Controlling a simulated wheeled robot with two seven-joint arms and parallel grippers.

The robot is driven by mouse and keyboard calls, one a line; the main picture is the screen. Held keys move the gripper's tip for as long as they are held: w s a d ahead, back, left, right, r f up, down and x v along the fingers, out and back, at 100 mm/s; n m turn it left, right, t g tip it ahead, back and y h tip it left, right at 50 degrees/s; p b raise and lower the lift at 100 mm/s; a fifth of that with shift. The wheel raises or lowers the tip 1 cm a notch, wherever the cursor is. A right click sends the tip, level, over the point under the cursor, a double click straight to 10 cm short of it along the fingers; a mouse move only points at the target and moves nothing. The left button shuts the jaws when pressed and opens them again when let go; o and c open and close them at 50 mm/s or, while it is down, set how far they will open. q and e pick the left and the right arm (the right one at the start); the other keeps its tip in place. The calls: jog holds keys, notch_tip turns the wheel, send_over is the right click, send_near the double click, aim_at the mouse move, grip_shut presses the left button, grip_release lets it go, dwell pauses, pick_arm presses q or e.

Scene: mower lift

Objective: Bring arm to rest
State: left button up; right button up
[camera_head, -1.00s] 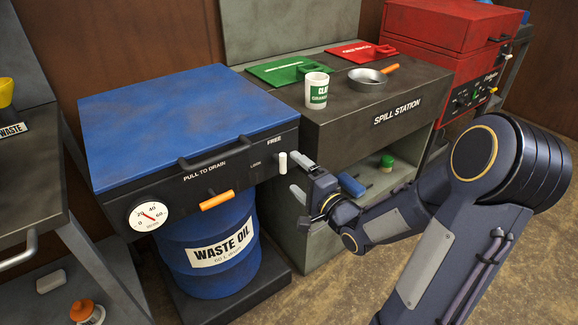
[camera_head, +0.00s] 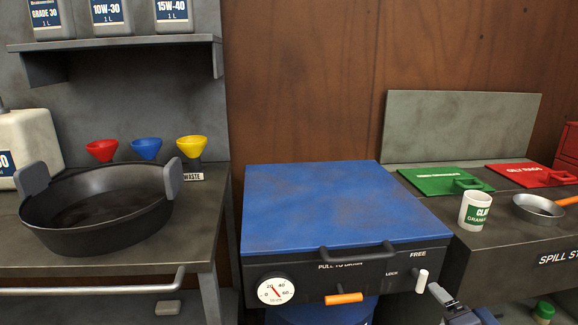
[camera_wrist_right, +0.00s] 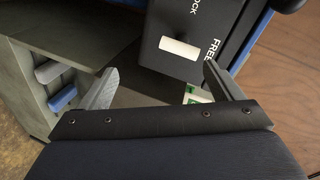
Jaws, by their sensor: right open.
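My right gripper (camera_head: 447,298) shows at the bottom edge of the head view, just right of the white lock lever (camera_head: 421,281) on the front of the blue-lidded waste oil unit (camera_head: 340,205). In the right wrist view my right gripper (camera_wrist_right: 158,82) is open and empty, its two fingers wide apart. The white lever (camera_wrist_right: 180,48) stands beyond the fingertips, apart from them, by the words FREE and LOCK. Most of my right arm is outside the head view. My left gripper is in neither view.
A black drain pan (camera_head: 95,240) with two grey grips stands on the left bench. Red, yellow and blue funnels (camera_head: 146,148) stand behind it. A cup (camera_head: 474,210) and a small pan (camera_head: 538,208) stand on the spill station at the right. An orange handle (camera_head: 343,298) sticks out of the unit's front.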

jog(key=s+a+n+g+y, duration=0.2)
jog(key=s+a+n+g, duration=0.35)
jog(key=s, duration=0.45)
jog(key=s+a+n+g+y, duration=0.2)
jog(key=s+a+n+g, duration=0.2)
jog(key=s+a+n, duration=0.5)
notch_tip(320, 180, up, 22)
jog(key=s+d+m+p, duration=0.1)
jog(key=d+m+p, duration=0.1)
jog(key=p, duration=2.1)
jog(key=shift+s+r, duration=0.2)
jog(key=shift+s, duration=0.05)
jog(key=shift+c, duration=0.3)
